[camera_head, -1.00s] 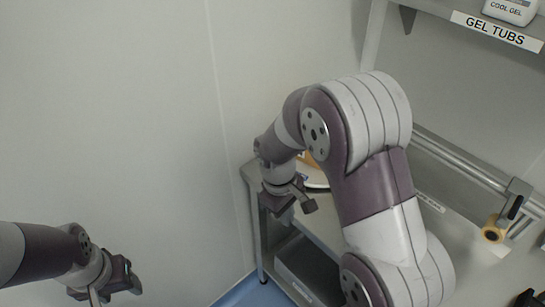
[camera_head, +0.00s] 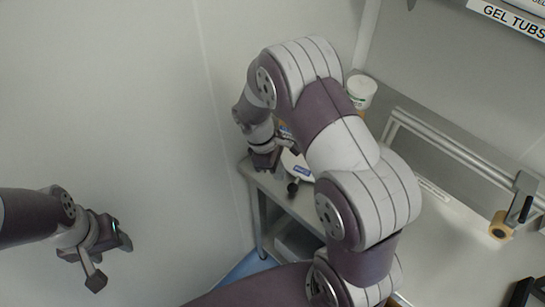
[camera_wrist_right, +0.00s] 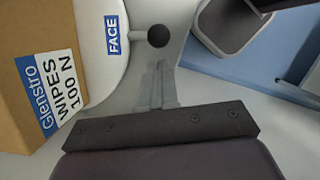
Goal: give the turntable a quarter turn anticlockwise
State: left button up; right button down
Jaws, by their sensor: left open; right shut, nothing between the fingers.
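The turntable (camera_head: 297,163) is a white disc at the far left corner of the grey table, partly hidden by my right arm. It also shows in the right wrist view (camera_wrist_right: 108,75), with a blue FACE label and a dark round knob (camera_wrist_right: 158,36) at its rim. A brown box labelled Glenstro WIPES (camera_wrist_right: 35,80) stands on it. My right gripper (camera_wrist_right: 160,68) is shut and empty, its fingertips just short of the knob in the picture; I cannot tell whether they touch. My left gripper (camera_head: 108,258) is open and empty, away from the table by the wall.
A white tub (camera_head: 361,90) stands at the back of the table. A metal rail frame (camera_head: 450,150) with a tan roll (camera_head: 500,226) is to the right. A shelf labelled GEL TUBS (camera_head: 508,18) is above. A blue surface (camera_wrist_right: 240,90) lies below the table edge.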

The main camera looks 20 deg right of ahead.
jog(key=shift+w+d+f, duration=0.1)
jog(key=shift+d+f, duration=0.1)
jog(key=shift+f, duration=0.9)
jog(key=shift+s+d+f, duration=0.1)
jog(key=shift+s+f, duration=0.1)
jog(key=shift+s, duration=0.3)
pick_arm(q)
jog(key=shift+r, duration=0.2)
pick_arm(e)
jog(key=shift+w, duration=0.1)
pick_arm(q)
jog(key=shift+w, duration=0.1)
pick_arm(e)
jog(key=shift+w, duration=0.15)
